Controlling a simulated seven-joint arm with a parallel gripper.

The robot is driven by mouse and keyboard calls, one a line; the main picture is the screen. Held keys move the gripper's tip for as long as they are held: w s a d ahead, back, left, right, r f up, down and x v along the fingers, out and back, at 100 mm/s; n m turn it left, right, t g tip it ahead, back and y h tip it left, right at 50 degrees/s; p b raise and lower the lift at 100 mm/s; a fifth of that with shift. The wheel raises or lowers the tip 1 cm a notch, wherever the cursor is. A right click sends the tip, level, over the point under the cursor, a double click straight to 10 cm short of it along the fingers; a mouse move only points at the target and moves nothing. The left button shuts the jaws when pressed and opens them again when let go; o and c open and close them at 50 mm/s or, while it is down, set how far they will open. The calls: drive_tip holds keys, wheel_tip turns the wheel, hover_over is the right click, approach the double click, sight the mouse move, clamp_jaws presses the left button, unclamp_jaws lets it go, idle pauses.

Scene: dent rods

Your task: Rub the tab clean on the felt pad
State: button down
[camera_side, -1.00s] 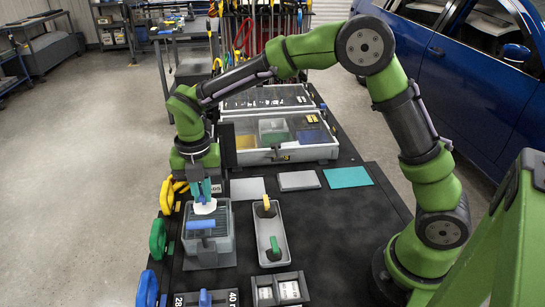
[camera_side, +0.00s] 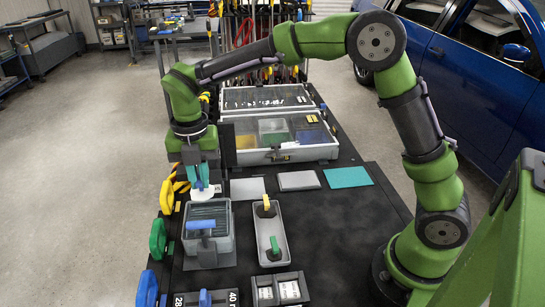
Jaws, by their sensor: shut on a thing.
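My gripper (camera_side: 198,168) is shut on a teal piece (camera_side: 203,176), which I take to be the tab. A white round part (camera_side: 202,192) shows at its lower end. It hangs just behind a grey bin with a blue T-handle, above the left edge of the dark bench. Three flat pads lie to the right of my gripper: a grey pad (camera_side: 247,189), a lighter grey pad (camera_side: 298,181) and a teal pad (camera_side: 348,177). I cannot tell which is felt. The tab is apart from all three.
The grey bin (camera_side: 223,240) with the blue T-handle (camera_side: 201,225) stands in front. A light tray (camera_side: 281,250) with yellow and green-handled tools is beside it. An open case (camera_side: 322,152) stands behind the pads. Yellow, green and blue clamps line the left edge. The bench's right side is clear.

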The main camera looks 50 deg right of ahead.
wheel_tip(320, 180, up, 3)
drive_tip(key=shift+r, duration=0.2)
drive_tip(key=s+d+m, duration=0.3)
drive_tip(key=d, duration=0.8)
drive_tip(key=s+d+m, duration=0.3)
drive_tip(key=d, duration=0.7)
drive_tip(key=s+d+m, duration=0.3)
drive_tip(key=d, duration=0.8)
drive_tip(key=shift+a+f, duration=0.15)
drive_tip(key=shift+f, duration=7.4)
drive_tip(key=shift+f, duration=0.5)
